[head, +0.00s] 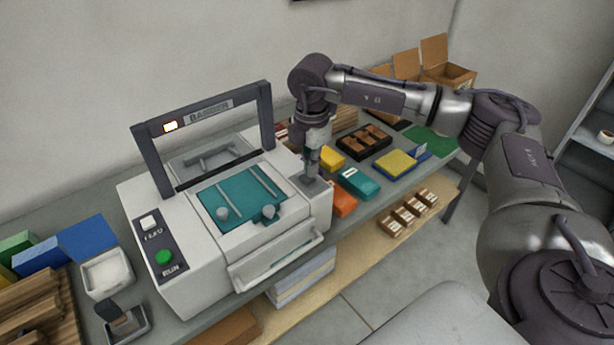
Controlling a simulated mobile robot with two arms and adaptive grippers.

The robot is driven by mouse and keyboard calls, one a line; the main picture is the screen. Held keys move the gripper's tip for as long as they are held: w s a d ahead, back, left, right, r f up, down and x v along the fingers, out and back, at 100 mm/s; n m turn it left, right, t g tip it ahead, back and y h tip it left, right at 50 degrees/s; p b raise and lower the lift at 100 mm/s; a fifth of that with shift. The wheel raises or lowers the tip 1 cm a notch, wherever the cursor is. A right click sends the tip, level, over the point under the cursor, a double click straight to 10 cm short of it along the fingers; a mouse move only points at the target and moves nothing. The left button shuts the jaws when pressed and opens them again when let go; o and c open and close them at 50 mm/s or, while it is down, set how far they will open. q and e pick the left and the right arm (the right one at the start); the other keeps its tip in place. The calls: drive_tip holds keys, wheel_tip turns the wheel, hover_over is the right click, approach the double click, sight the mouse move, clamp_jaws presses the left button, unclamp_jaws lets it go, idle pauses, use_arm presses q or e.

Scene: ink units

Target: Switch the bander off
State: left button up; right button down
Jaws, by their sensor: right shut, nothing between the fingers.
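The bander (195,290) is a white machine on the bench, with a dark arch (268,115) marked "BANDER" over a teal bed (240,195). A small lamp (170,126) on the arch glows orange-white. On its front left is a dark panel with a white switch (149,222) and a green button (164,257) marked "RUN". I cannot tell which way the switch is set. My right gripper (309,176) points down at the bander's right end, far from the panel. It is shut and empty; whether it touches the machine is unclear. My left gripper is out of view.
Right of the bander lie a black tray (364,141), a teal box (358,183), an orange box (342,203) and a yellow pad (395,162). A white bin (107,273) and a small grey holder (126,325) stand left of the panel. Space above the panel is clear.

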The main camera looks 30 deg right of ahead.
sight(311, 180)
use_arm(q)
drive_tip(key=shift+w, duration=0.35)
use_arm(e)
drive_tip(key=shift+f, duration=0.15)
drive_tip(key=shift+f+b, duration=1.05)
drive_tip(key=shift+f, duration=0.25)
drive_tip(key=shift+r+p, duration=2.4)
drive_tip(key=shift+r, duration=1.2)
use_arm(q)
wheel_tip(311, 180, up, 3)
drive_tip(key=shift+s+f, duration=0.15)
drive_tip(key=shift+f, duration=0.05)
use_arm(e)
drive_tip(key=c, duration=1.9)
unclamp_jaws()
